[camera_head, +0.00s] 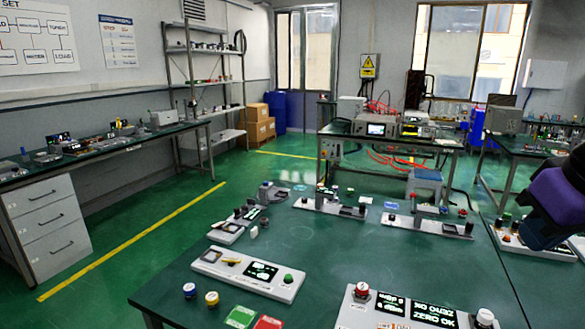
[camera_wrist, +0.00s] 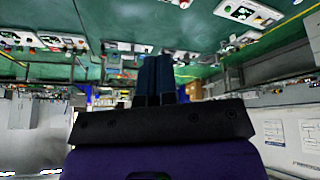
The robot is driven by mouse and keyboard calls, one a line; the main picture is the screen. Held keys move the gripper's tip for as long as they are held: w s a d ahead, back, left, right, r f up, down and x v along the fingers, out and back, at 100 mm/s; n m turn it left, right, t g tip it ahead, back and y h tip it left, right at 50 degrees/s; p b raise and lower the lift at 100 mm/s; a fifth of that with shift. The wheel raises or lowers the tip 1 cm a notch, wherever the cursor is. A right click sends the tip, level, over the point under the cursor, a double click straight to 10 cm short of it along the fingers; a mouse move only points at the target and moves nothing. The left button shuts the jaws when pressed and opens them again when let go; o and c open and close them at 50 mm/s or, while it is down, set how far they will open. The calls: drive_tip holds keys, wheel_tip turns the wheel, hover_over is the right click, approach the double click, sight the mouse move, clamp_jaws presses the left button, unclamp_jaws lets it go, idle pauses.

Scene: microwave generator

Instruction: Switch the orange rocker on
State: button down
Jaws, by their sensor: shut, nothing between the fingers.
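I cannot pick out the orange rocker for certain. A white panel (camera_head: 207,267) at the front left of the green table carries a small orange-yellow part (camera_head: 231,262), a black display and a green button; whether that part is the rocker is too small to tell. My gripper (camera_wrist: 155,58) shows in the wrist view with its two dark blue fingers together, shut and empty, pointing over the table. In the head view my purple and black arm end is at the right edge, well apart from that panel; the fingertips do not show clearly there.
Another white panel (camera_head: 345,318) with a red button and display text stands at the front. Yellow and blue round knobs (camera_head: 212,299) and green and red cards (camera_head: 268,322) lie near the front edge. More panels line the back. The green table's (camera_head: 350,255) middle is bare.

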drive_tip(key=c, duration=1.8)
unclamp_jaws()
drive_tip(key=shift+s+r+m, duration=0.1)
drive_tip(key=shift+s+m, duration=0.2)
drive_tip(key=shift+s, duration=0.2)
drive_tip(key=shift+c, duration=0.2)
drive_tip(key=o, duration=0.4)
drive_tip(key=shift+s, duration=0.15)
drive_tip(key=shift+c, duration=0.2)
drive_tip(key=o, duration=0.6)
drive_tip(key=n+g+h, duration=0.3)
drive_tip(key=n+g, duration=0.3)
drive_tip(key=n, duration=0.4)
hover_over(389, 327)
drive_tip(key=a, duration=0.1)
wheel_tip(389, 327, down, 23)
drive_tip(key=f+n, duration=0.1)
drive_tip(key=f, duration=0.6)
drive_tip(key=f+n, duration=0.1)
drive_tip(key=f, duration=0.7)
drive_tip(key=f+n, duration=0.1)
drive_tip(key=f, duration=0.7)
drive_tip(key=shift+w+d+g+h, duration=0.2)
drive_tip(key=shift+d+g+h, duration=0.1)
drive_tip(key=shift+h, duration=0.1)
